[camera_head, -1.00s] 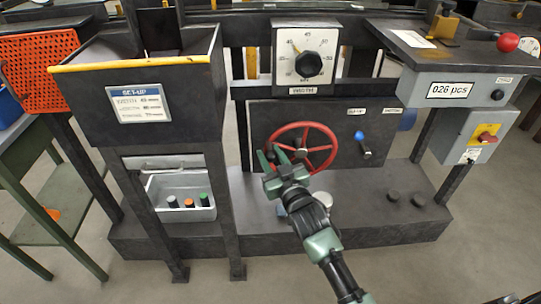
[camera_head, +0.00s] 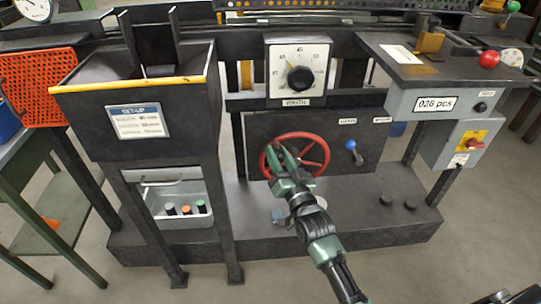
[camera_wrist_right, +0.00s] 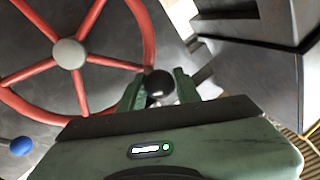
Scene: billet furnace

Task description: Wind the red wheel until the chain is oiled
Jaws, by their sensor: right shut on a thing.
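The red wheel (camera_head: 322,146) is a spoked hand wheel on the dark front panel below the white dial. My right gripper (camera_head: 280,158) is at its left side in the head view and covers part of the rim. In the right wrist view the red wheel (camera_wrist_right: 146,22) fills the upper left, with a grey hub. There my right gripper (camera_wrist_right: 160,86) has its two green fingers around a black round knob (camera_wrist_right: 159,83) beside the rim, and is shut on it. I cannot make out a chain. My left gripper is not in view.
A blue-tipped lever (camera_head: 351,145) sits right of the wheel. The white dial (camera_head: 313,54) with a black knob is above. A dark hopper (camera_head: 88,110) with a yellow edge stands left, above a grey bin (camera_head: 160,215). A grey switch box (camera_head: 447,143) is at the right.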

